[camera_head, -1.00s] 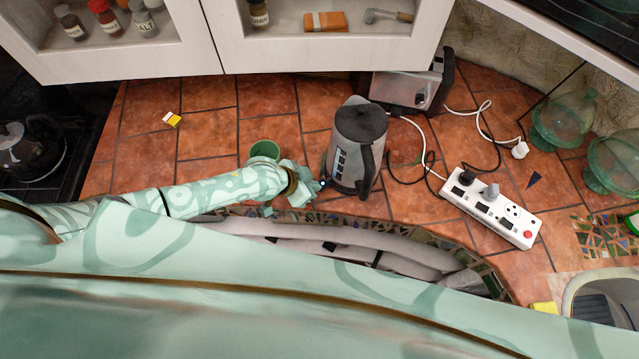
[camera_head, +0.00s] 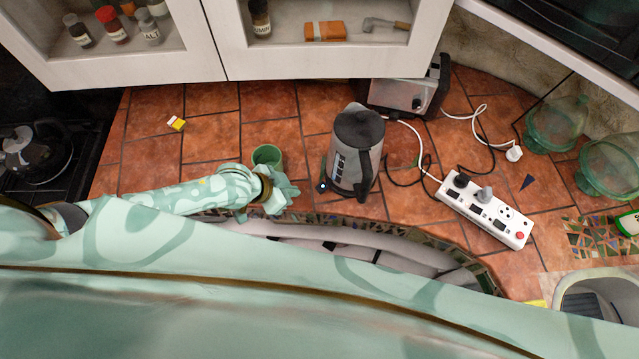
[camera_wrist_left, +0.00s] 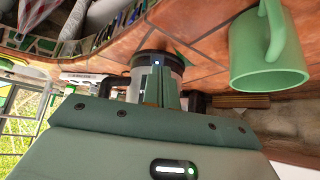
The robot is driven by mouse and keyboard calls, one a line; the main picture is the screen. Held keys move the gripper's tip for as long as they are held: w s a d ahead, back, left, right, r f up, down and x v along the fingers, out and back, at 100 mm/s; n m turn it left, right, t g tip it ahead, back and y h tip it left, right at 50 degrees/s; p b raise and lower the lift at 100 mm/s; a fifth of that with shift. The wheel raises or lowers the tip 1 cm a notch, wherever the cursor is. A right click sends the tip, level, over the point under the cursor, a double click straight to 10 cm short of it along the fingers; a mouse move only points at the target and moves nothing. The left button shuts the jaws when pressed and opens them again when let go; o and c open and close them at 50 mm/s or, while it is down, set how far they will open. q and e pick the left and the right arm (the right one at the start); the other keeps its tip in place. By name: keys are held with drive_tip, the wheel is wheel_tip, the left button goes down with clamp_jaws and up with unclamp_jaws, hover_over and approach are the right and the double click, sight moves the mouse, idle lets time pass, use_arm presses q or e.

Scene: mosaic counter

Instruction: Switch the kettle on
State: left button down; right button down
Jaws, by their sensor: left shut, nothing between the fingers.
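The grey kettle (camera_head: 352,160) with a dark lid and handle stands upright on the counter. At its lower left, a small dark switch tab (camera_head: 322,187) shows a bluish-white light. My left gripper (camera_head: 290,194) is shut and empty, a short gap to the left of the tab. My right gripper is not in view.
A green mug (camera_head: 266,155) stands right behind my left gripper. A toaster (camera_head: 405,95) is behind the kettle. A white power strip (camera_head: 485,210) with plugs and cords lies to the right.

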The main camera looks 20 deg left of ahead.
use_arm(q)
drive_tip(key=v, duration=1.1)
drive_tip(key=shift+p, duration=0.45)
drive_tip(key=shift+s+r, duration=0.1)
